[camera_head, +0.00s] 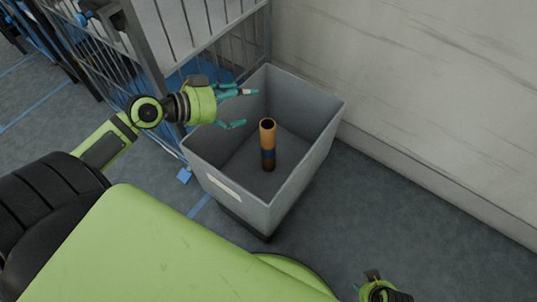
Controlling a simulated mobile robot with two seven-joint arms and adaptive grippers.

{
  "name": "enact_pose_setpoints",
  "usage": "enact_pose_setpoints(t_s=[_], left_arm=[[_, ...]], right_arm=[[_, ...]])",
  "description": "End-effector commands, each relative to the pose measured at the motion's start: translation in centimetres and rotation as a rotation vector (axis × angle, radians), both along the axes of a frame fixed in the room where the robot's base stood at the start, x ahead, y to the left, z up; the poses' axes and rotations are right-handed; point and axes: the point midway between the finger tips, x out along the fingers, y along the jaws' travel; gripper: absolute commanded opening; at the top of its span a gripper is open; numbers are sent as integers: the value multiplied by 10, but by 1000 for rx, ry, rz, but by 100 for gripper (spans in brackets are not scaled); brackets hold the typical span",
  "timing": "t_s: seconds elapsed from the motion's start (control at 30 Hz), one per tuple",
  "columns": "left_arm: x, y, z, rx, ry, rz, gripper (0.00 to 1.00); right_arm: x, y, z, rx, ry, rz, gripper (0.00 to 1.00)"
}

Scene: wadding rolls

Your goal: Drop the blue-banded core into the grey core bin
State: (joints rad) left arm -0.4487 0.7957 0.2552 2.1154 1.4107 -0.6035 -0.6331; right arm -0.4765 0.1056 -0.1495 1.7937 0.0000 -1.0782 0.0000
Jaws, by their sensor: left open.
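The blue-banded core (268,132) is a brown, hollow tube with a dark blue band around its lower half. It is upright within the walls of the grey core bin (309,155); I cannot tell whether its lower end touches the bin floor. My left gripper (249,107) reaches over the bin's left rim. Its teal fingers are spread apart and empty, to the upper left of the core and clear of it. Only a small part of my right gripper (360,288) shows at the bottom edge, so its jaws cannot be read.
A metal wire cage (160,50) stands behind and left of the bin. A pale wall (420,90) runs along the right side. The bin has a white label (224,184) on its front. Grey floor (430,225) is free to the right of the bin.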

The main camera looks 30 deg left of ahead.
Motion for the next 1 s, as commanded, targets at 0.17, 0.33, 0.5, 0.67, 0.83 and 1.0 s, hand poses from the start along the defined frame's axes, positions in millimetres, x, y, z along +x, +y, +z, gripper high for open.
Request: enact_pose_setpoints(t_s=[0.17,0.33,0.5,0.67,0.83,1.0], left_arm=[[-19,12,8,-1,3,2,92],[-28,17,13,-1,0,0,92],[-29,19,15,1,0,0,92],[-29,19,15,0,0,0,92],[-29,18,14,0,0,0,92],[-29,19,14,0,0,0,92]], right_arm=[[0,0,0,0,0,0,40],[0,0,0,0,0,0,40],[0,0,0,0,0,0,40],[0,0,0,0,1,0,40],[0,0,0,0,1,0,40],[0,1,0,1,1,0,40]])
